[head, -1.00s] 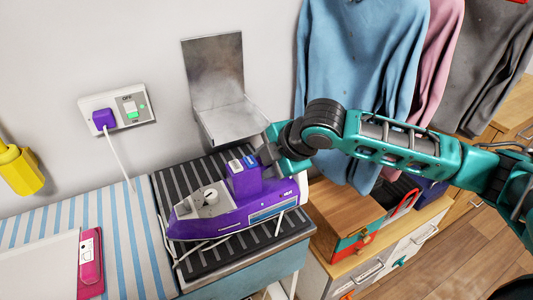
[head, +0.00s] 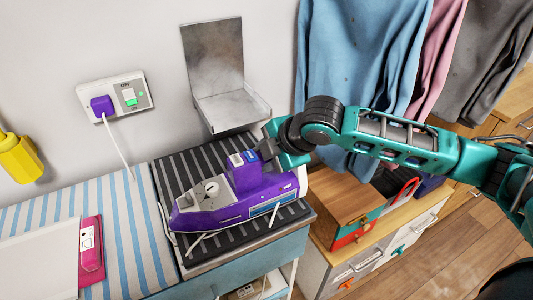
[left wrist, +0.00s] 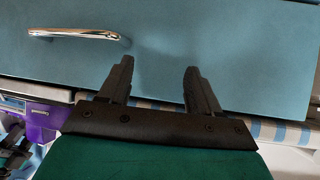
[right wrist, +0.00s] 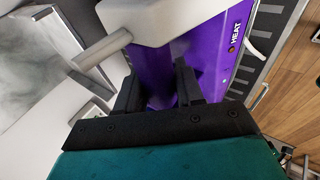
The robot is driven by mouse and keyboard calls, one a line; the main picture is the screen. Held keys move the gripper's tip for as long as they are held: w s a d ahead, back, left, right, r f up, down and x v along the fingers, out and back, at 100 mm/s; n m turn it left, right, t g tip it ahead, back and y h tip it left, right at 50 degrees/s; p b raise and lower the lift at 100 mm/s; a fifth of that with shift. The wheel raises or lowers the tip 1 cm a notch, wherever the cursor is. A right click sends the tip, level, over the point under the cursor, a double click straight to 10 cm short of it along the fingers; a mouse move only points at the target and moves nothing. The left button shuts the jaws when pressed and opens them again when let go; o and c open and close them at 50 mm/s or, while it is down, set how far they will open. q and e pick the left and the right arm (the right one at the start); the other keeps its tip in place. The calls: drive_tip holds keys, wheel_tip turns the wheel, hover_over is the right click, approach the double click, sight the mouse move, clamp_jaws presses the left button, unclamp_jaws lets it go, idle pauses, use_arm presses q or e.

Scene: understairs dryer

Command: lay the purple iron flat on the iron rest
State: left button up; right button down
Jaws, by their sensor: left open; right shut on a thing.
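My right gripper (head: 268,150) is shut on the purple part at the iron's upper right. In the right wrist view the fingers (right wrist: 165,90) close on purple iron (right wrist: 205,55) beside its HEAT label. My left gripper (left wrist: 157,80) is open and empty, facing a blue drawer front; the iron shows at that view's left edge (left wrist: 40,122).
A metal bracket (head: 213,60) is on the wall behind the pad. A purple plug (head: 102,105) with a white cord is in the socket. A wooden box (head: 345,205) stands right, below hanging clothes (head: 350,60).

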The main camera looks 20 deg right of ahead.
drive_tip(key=shift+w, duration=0.1)
drive_tip(key=c, duration=0.6)
unclamp_jaws()
drive_tip(key=shift+f, duration=0.2)
drive_tip(key=shift+s+f, duration=0.2)
drive_tip(key=shift+f, duration=0.05)
drive_tip(key=p+v, duration=0.1)
drive_tip(key=v, duration=1.2)
drive_tip(key=shift+w+a+r+p, duration=0.1)
drive_tip(key=shift+a+r+p, duration=0.1)
drive_tip(key=shift+p, duration=0.1)
drive_tip(key=shift+d, duration=0.1)
